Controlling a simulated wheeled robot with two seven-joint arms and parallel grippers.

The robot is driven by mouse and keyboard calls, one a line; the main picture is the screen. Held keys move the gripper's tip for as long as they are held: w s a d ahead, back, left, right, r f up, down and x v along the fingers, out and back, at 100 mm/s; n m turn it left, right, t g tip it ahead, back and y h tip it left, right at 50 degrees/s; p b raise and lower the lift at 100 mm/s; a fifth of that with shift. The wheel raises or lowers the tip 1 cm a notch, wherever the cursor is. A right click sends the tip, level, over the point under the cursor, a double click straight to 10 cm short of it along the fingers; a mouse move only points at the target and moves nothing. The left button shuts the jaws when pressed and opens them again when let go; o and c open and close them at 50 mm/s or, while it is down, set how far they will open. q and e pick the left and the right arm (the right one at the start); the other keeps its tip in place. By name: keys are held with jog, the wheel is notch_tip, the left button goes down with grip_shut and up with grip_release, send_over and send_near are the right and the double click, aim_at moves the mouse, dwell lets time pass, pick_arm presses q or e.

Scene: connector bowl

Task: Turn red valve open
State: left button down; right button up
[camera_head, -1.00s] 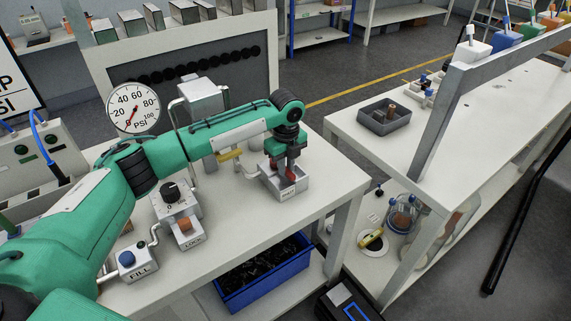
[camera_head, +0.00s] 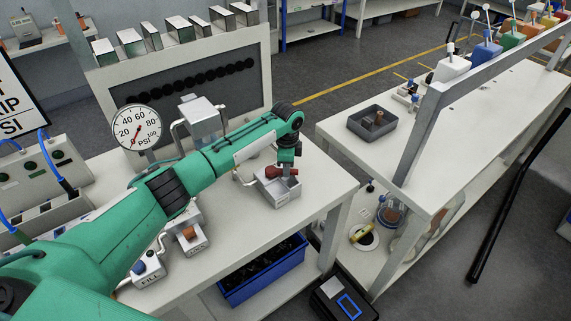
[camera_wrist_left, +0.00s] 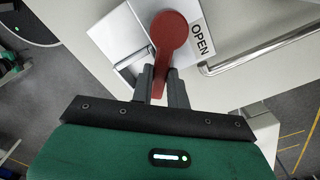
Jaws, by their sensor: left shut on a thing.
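The red valve handle (camera_head: 285,172) sits on a small grey-white box (camera_head: 287,192) near the right end of the left bench. In the left wrist view the red handle (camera_wrist_left: 168,38) has a round head, and its bar runs down between my fingers. The word OPEN is printed on the plate beside it. My left gripper (camera_wrist_left: 162,78) is shut on the handle's bar. In the head view my left gripper (camera_head: 287,155) is over the valve, and its fingertips are hard to make out. My right gripper is out of view.
A pressure gauge (camera_head: 137,127) stands behind my left arm. A FILL block (camera_head: 147,270) and an orange-button block (camera_head: 188,236) lie near the bench front. A dark tray (camera_head: 372,124) is on the right bench. A blue crate (camera_head: 265,275) sits below.

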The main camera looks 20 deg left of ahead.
pick_arm(q)
jog(key=n, duration=0.1)
jog(key=w+n+p, duration=0.1)
jog(key=n, duration=0.1)
jog(key=shift+w+a+r+n+p, duration=0.15)
jog(key=shift+w+a+n+p, duration=0.15)
jog(key=shift+p, duration=0.1)
jog(key=shift+w+a+n+p, duration=0.35)
jog(key=shift+n+p, duration=0.05)
jog(key=shift+n, duration=0.65)
jog(key=shift+w+a+n+p, duration=0.3)
jog(key=shift+n+p, duration=0.1)
jog(key=shift+n, duration=0.65)
jog(key=c, duration=1.4)
grip_release()
jog(key=shift+o, duration=0.2)
notch_tip(320, 180, up, 14)
jog(key=b, duration=0.3)
jog(key=shift+f+b, duration=0.2)
jog(key=shift+b, duration=0.1)
jog(key=shift+f, duration=0.1)
